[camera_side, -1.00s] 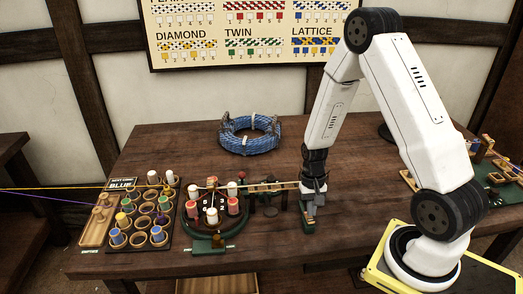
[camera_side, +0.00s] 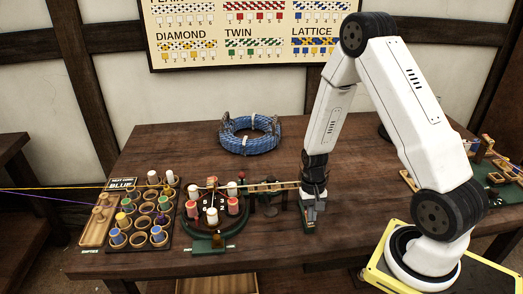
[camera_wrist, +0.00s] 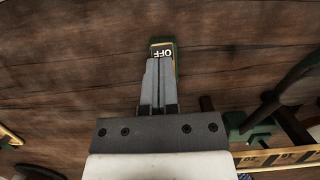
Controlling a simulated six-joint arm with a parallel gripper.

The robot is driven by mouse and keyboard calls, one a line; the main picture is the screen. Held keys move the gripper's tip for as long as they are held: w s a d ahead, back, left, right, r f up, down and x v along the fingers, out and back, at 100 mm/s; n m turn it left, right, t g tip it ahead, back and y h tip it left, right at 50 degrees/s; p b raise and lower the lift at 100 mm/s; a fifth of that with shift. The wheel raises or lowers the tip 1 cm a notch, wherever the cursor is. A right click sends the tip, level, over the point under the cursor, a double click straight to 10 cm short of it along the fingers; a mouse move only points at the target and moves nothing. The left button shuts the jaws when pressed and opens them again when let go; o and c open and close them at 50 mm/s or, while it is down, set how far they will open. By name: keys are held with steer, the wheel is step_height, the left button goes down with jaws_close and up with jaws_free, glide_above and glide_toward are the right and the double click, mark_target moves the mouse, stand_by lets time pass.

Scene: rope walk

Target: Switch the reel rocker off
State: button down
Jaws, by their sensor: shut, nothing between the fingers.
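The reel rocker is a small green box (camera_side: 309,222) on the table, below and just in front of my gripper in the side view. In the wrist view its end with a white OFF label (camera_wrist: 162,52) shows just beyond my fingertips; the rest is hidden under my fingers. My gripper (camera_side: 314,203) is shut and empty, pointing down over the rocker. In the wrist view its two grey fingers (camera_wrist: 154,62) lie side by side. I cannot tell whether they touch the rocker, nor which way it is tipped.
A round green carousel with red and white bobbins (camera_side: 234,207) stands to the left. A wooden rail (camera_side: 275,187) runs behind the rocker. A rack of bobbins (camera_side: 147,208) is further left, a blue rope coil (camera_side: 249,145) behind. The table front right of the carousel is clear.

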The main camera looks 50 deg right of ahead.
steer(key=shift+w+d+f, duration=0.15)
steer(key=shift+d, duration=0.05)
steer(key=shift+w+d, duration=0.45)
steer(key=shift+d, duration=0.05)
steer(key=shift+w, duration=0.15)
stand_by(0.4)
steer(key=shift+r, duration=0.2)
steer(key=v, duration=1.3)
steer(key=shift+r, duration=0.4)
